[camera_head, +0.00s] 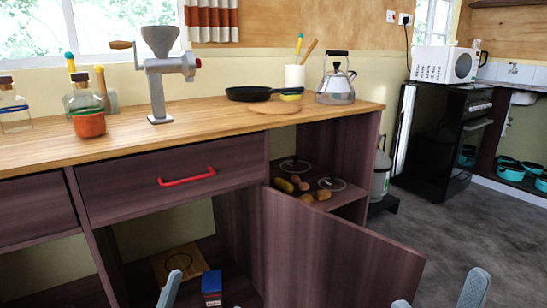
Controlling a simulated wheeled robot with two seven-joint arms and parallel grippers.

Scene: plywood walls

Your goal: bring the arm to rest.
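My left gripper (204,298) shows only as pale grey-blue fingertips at the bottom edge, left of the open cabinet door. Its fingers look apart, with the inner tip barely in view. My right gripper (437,297) shows at the bottom edge, right of the door; its two fingertips stand apart with nothing seen between them. The rest of both arms is out of frame.
An open cabinet door (335,255) juts out between my grippers. The wooden counter (225,125) holds a grinder (160,75), pan (248,93) and kettle (336,82). A red drawer handle (187,177) sticks out. A blue box (211,282) stands on the lower shelf. Floor (470,235) at right is clear.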

